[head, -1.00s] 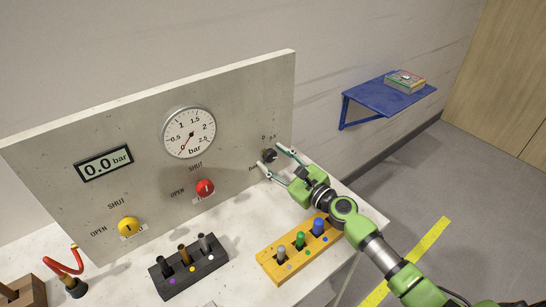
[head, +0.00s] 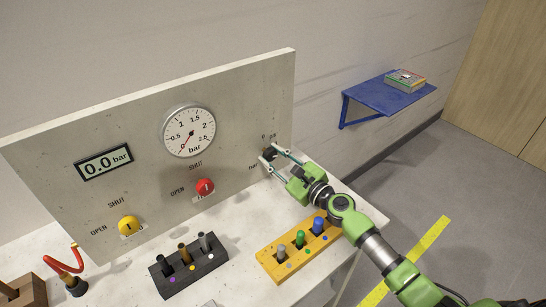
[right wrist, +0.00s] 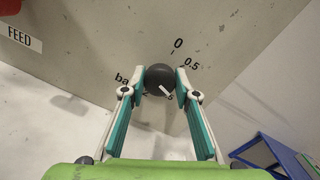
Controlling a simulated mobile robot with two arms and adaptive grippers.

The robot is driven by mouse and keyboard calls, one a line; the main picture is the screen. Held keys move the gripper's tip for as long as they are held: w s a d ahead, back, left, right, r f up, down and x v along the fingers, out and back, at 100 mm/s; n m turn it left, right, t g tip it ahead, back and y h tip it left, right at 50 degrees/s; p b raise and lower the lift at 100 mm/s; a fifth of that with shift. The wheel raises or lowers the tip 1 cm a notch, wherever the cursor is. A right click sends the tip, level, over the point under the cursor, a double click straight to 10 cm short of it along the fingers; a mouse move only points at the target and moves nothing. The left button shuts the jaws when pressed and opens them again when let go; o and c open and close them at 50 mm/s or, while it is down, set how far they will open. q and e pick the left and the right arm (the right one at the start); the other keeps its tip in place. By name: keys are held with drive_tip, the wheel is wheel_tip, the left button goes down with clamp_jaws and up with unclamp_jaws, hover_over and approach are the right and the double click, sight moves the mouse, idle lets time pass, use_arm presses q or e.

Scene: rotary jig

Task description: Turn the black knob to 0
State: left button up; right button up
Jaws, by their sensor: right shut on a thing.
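The black knob (right wrist: 160,78) sits on the grey panel, with a white pointer mark on its face aimed toward the lower right in the right wrist view. The printed 0 is above the knob and 0.5 is to its upper right; other markings are partly hidden. My right gripper (right wrist: 161,84) is shut on the knob, one finger on each side. In the head view the right gripper (head: 272,158) reaches the panel's right end, and the knob (head: 269,153) shows small between its fingers. My left gripper is not in view.
The panel (head: 240,110) also bears a dial gauge (head: 188,131), a display reading 0.0 bar (head: 104,162), a yellow knob (head: 128,224) and a red knob (head: 204,187). A yellow block (head: 268,262) and a black block (head: 190,284) with pegs stand on the bench.

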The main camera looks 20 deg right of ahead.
drive_tip(key=n, duration=0.5)
drive_tip(key=shift+f+n+b, duration=0.1)
drive_tip(key=shift+n+b, duration=0.2)
drive_tip(key=shift+b, duration=0.05)
drive_tip(key=n, duration=1)
drive_tip(key=shift+a+h+b, duration=0.1)
drive_tip(key=shift+h+b, duration=0.2)
drive_tip(key=shift+h, duration=0.1)
drive_tip(key=n, duration=0.5)
drive_tip(key=shift+f, duration=0.1)
drive_tip(key=shift+n, duration=0.3)
drive_tip(key=o, duration=1.1)
